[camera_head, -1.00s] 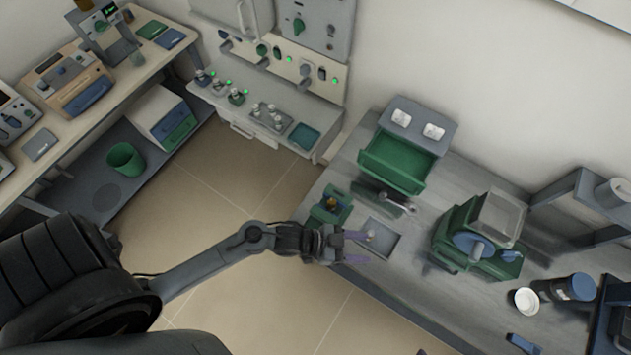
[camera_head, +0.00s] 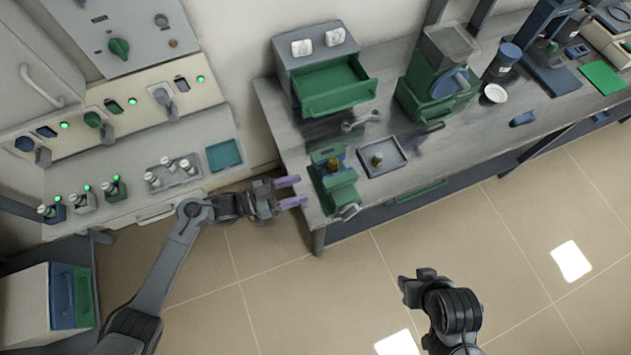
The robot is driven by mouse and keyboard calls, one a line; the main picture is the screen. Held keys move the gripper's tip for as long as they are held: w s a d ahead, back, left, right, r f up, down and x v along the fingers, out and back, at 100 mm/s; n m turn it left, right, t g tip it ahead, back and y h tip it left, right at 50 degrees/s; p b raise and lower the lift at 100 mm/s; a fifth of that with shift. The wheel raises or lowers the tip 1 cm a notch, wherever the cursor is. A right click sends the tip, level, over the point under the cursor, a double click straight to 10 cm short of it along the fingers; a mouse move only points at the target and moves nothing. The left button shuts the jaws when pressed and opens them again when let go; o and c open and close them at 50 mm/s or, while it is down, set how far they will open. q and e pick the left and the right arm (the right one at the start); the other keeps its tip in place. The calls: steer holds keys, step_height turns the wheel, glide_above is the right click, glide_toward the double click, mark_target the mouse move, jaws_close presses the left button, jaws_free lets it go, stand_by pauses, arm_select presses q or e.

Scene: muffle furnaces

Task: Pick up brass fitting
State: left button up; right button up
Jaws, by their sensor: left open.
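A small brass-coloured piece (camera_head: 333,165) sits at the green vise-like fixture (camera_head: 338,192) near the left end of the grey workbench. A second small brownish piece (camera_head: 377,160) stands in the shallow grey tray (camera_head: 396,166) just right of the fixture. Both are too small to tell which is the brass fitting. My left gripper (camera_head: 291,191) is open and empty, its purple-tipped fingers pointing right, at the bench's left edge, apart from the fixture. My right gripper (camera_head: 408,290) shows low in the picture, over the floor; its fingers are not clear.
A green drawer unit (camera_head: 335,88) stands open behind the fixture. A metal wrench-like tool (camera_head: 360,121) lies before it. A green machine (camera_head: 432,92), white cup (camera_head: 495,93) and blue-lidded jar (camera_head: 506,58) stand farther right. A wall-side counter (camera_head: 120,165) holds several bottles at left.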

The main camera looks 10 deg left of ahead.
mark_target(333, 161)
arm_select(q)
steer(key=shift+m, duration=0.5)
steer(key=shift+w+d+r+b, duration=0.2)
steer(key=shift+w+d+b, duration=0.25)
steer(key=shift+w+d, duration=1.15)
steer(key=shift+w+d+r+b, duration=0.2)
steer(key=shift+w+d+b, duration=0.3)
steer(key=shift+w+d, duration=1.05)
steer(key=shift+w+d+r+b, duration=0.2)
steer(key=shift+w+d+b, duration=0.25)
steer(key=shift+w+d, duration=1.15)
arm_select(e)
steer(key=shift+w+d+f, duration=0.15)
steer(key=shift+d+f, duration=0.1)
steer(key=shift+f, duration=0.7)
steer(key=shift+w+d+f, duration=0.1)
steer(key=shift+d+f, duration=0.1)
steer(key=shift+f, duration=0.75)
arm_select(q)
steer(key=shift+s+d, duration=0.1)
steer(key=shift+s, duration=0.1)
steer(key=shift+c, duration=0.4)
jaws_close()
arm_select(e)
steer(key=shift+d, duration=0.1)
